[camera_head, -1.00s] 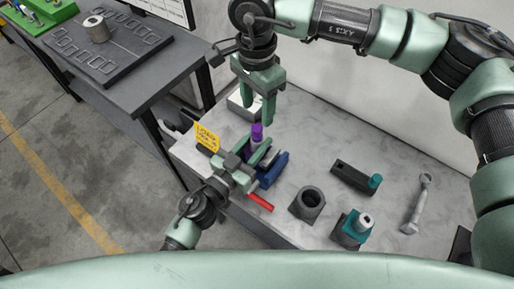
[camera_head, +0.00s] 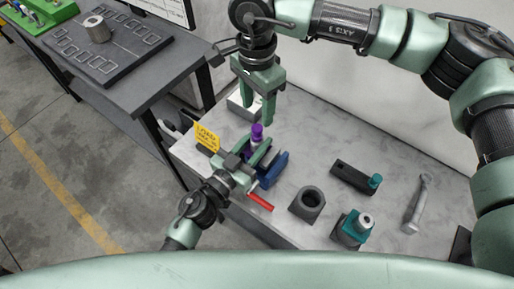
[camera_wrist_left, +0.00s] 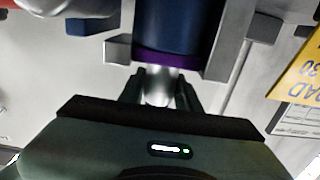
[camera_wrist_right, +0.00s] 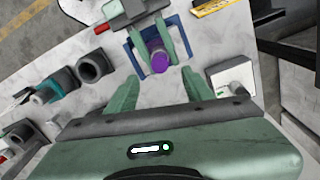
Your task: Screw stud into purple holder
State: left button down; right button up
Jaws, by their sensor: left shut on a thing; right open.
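In the left wrist view, the silver shaft (camera_wrist_left: 160,92) sits between the fingertips, against the purple band (camera_wrist_left: 165,58) of a dark blue body (camera_wrist_left: 175,25). How deep the shaft goes in is hidden. My right gripper (camera_head: 257,108) is open and empty above the purple top. In the right wrist view, the purple top (camera_wrist_right: 158,62) lies just beyond its fingertips.
A yellow sign (camera_head: 206,137) stands left of the fixture, and a red handle (camera_head: 260,201) sticks out in front. A dark ring block (camera_head: 307,203), a teal-topped block (camera_head: 352,230), a dark bar (camera_head: 352,177) and a wrench (camera_head: 416,204) lie to the right.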

aim_at(257, 128)
jog(key=n, duration=0.4)
jog(key=shift+r, duration=0.35)
jog(key=n, duration=0.4)
jog(key=shift+s+a+r, duration=0.1)
jog(key=shift+r, duration=0.3)
jog(key=n, duration=0.4)
jog(key=shift+r, duration=0.35)
jog(key=n, duration=0.3)
jog(key=r+n, duration=0.1)
jog(key=n, duration=0.2)
jog(key=shift+f, duration=0.1)
notch_tip(257, 128, down, 12)
jog(key=shift+c, duration=0.2)
